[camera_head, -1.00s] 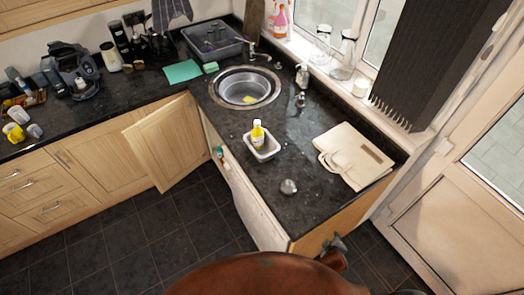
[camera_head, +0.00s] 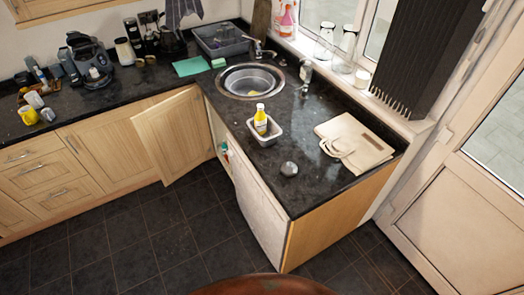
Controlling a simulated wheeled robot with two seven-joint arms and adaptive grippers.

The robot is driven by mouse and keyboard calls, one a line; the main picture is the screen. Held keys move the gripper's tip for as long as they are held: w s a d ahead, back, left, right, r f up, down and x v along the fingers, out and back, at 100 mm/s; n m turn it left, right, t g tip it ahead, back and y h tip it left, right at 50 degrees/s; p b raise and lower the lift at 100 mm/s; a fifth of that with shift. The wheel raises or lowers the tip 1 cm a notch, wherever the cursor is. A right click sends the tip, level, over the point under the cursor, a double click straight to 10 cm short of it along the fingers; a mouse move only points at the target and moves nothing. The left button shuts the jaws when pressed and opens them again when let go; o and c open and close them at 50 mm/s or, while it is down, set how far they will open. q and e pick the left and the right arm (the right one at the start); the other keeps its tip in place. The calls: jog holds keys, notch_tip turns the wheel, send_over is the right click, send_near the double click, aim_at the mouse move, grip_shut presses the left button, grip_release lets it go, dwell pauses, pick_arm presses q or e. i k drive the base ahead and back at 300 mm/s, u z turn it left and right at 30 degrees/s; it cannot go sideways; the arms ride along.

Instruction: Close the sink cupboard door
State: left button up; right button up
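The sink cupboard door (camera_head: 174,135) is light wood and stands open, swung out to the left from the cupboard under the sink (camera_head: 250,82). The cupboard opening (camera_head: 219,142) shows as a narrow gap right of the door, with a few small things just visible inside. Most of the interior is hidden. Neither of my grippers shows in the head view.
Dark tiled floor (camera_head: 150,235) is clear in front of the cupboards. A white panel (camera_head: 258,205) and the counter's wooden end (camera_head: 330,222) stand to the right. A brown rounded surface (camera_head: 262,285) is at the bottom edge. A glazed door (camera_head: 450,210) is at right.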

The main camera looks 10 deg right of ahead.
aim_at(175, 133)
jog(key=u, duration=1.95)
jog(key=i, duration=0.8)
jog(key=z, duration=0.1)
